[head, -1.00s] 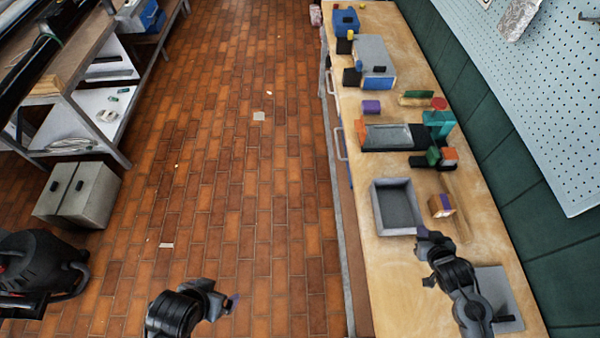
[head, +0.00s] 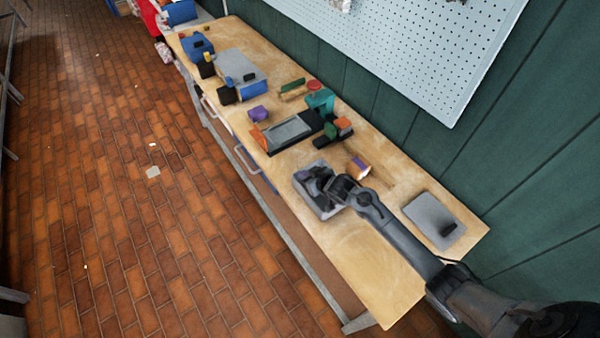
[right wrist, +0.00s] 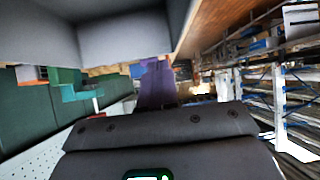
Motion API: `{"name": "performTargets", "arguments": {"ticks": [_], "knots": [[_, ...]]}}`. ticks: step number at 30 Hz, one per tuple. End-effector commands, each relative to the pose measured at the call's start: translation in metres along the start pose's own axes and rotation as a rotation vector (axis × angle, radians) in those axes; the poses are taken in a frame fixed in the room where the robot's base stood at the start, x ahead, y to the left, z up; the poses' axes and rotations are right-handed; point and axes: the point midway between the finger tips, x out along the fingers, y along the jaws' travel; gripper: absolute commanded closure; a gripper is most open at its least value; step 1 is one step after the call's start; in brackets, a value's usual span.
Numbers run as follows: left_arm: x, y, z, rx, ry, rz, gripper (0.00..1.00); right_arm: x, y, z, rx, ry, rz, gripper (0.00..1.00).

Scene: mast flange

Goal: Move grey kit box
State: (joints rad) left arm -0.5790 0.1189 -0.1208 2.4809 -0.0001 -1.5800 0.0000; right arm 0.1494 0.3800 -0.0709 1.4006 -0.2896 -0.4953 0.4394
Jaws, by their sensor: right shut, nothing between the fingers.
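The grey kit box (head: 331,205) is a shallow open tray on the wooden bench. In the head view my right gripper (head: 311,180) is over its inside and hides much of it. The gripper is shut with nothing between the fingers; I cannot tell whether it touches the box. In the right wrist view, grey walls of the box (right wrist: 135,35) fill the upper left, close to the gripper. My left gripper is out of view.
A purple-sided wooden block (head: 357,168) lies just right of the box. A grey plate (head: 433,217) with a dark handle lies near the bench's right end. Beyond the box stand a dark-framed fixture (head: 287,133) and a purple block (head: 258,115). The front bench (head: 375,270) is clear.

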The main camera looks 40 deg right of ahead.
Motion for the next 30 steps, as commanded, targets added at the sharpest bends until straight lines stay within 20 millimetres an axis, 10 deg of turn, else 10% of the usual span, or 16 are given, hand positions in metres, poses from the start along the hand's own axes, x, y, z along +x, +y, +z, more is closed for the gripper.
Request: {"name": "performTargets", "arguments": {"ticks": [12,30], "knots": [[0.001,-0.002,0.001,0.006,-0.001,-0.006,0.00,0.033,-0.001,-0.006,0.000,-0.002,0.000,1.00],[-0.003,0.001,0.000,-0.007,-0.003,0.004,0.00,0.032,-0.015,-0.002,-0.014,-0.005,-0.020,1.00]]}}
